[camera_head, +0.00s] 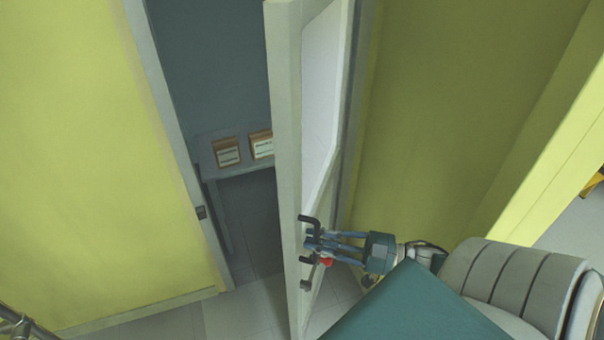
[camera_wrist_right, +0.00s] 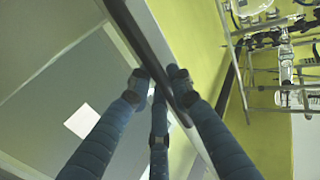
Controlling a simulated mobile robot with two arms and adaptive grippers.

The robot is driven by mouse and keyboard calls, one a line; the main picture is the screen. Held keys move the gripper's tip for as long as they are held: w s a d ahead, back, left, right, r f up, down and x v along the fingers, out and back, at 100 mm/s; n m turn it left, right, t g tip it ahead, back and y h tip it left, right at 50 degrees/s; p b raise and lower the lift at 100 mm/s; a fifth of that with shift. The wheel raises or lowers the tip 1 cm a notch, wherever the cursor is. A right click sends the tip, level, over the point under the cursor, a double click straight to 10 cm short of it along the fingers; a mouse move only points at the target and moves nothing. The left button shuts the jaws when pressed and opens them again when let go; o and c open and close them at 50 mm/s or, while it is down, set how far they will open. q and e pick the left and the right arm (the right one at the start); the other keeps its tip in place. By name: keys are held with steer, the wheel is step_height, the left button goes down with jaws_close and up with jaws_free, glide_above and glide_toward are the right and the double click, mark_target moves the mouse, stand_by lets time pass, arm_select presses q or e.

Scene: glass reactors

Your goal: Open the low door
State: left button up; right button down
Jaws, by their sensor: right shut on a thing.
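The low door (camera_head: 287,130) is a tall grey-framed leaf with a pale panel. It stands ajar, swung out of its doorway, with a dark gap to its left. Its dark handle (camera_head: 306,219) sits low near the free edge. My right gripper (camera_head: 312,243) reaches in from the right with its blue fingers closed at the handle. In the right wrist view the fingers (camera_wrist_right: 160,88) meet at a dark diagonal bar (camera_wrist_right: 152,42); the exact contact is partly hidden. My left gripper is not clearly seen.
Through the doorway, small labelled boxes (camera_head: 227,152) rest on a grey shelf (camera_head: 208,170). Yellow walls (camera_head: 90,150) flank the opening. Grey tiled floor (camera_head: 230,315) lies below. Metal racks with glassware (camera_wrist_right: 285,60) show at the right of the wrist view.

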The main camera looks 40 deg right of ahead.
steer(key=shift+s+f, duration=0.15)
steer(key=c, duration=2)
jaws_free()
steer(key=o, duration=0.3)
steer(key=shift+o, duration=0.2)
steer(key=shift+r, duration=0.25)
arm_select(q)
steer(key=shift+s+a+f, duration=0.1)
steer(key=shift+s, duration=0.6)
arm_select(e)
glide_toward(298, 212)
steer(key=x, duration=0.5)
steer(key=shift+w+f, duration=0.2)
steer(key=shift+w, duration=0.05)
